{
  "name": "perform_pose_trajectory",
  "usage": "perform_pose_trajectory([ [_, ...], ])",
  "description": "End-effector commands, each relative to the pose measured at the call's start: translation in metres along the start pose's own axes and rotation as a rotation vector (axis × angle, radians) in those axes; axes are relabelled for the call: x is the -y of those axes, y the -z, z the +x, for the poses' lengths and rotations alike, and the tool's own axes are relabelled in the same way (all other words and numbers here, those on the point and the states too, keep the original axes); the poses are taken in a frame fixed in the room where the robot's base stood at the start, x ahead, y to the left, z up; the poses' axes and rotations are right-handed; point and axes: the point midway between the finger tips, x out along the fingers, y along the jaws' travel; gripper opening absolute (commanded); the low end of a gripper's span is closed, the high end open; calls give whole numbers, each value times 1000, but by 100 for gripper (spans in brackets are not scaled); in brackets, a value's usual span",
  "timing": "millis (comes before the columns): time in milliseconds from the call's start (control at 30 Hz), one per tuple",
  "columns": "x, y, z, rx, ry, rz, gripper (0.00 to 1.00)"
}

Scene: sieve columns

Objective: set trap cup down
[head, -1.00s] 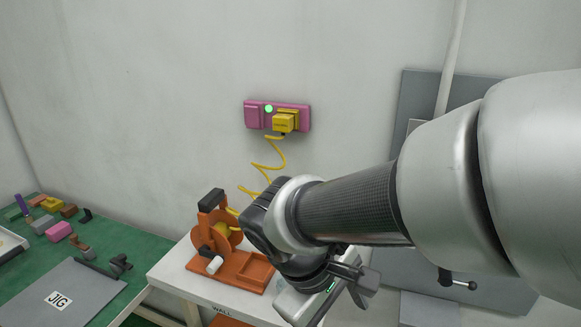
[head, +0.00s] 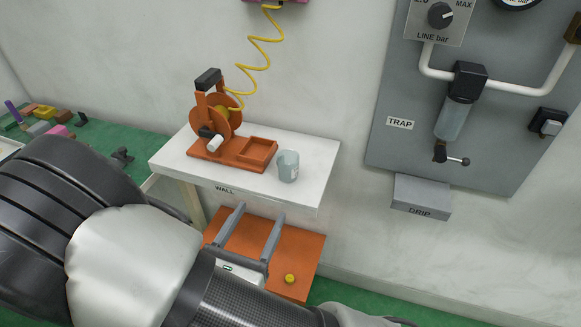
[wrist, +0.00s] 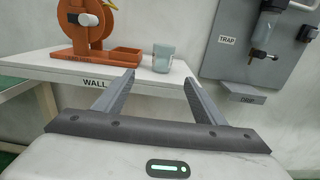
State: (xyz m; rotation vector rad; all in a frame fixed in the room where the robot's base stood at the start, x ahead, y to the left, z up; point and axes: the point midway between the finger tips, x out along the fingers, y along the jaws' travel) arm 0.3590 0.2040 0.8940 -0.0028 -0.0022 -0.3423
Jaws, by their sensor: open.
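The trap cup (head: 288,167), a pale grey-green translucent cup, stands upright on the white table marked WALL (head: 310,187), just right of the orange tray. It also shows in the wrist view (wrist: 163,59) on the same table, beyond my fingers. My gripper (head: 257,212) is open and empty, in front of the table and apart from the cup. In the wrist view its two fingers (wrist: 158,80) are spread with nothing between them.
An orange reel stand (head: 217,127) with a tray is left of the cup. A grey wall panel (head: 400,95) carries the trap (head: 455,115), with a DRIP ledge (head: 421,195) below. An orange lower surface with a yellow knob (head: 290,279) lies under the table. The table's right end is clear.

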Motion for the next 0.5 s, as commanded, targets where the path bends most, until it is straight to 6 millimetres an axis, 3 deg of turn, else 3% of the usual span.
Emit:
perform_pose_trajectory([
  [300, 3, 0, 71, 0, 9, 3, 64],
  [500, 2, 0, 99, -1, 6, 2, 64],
])
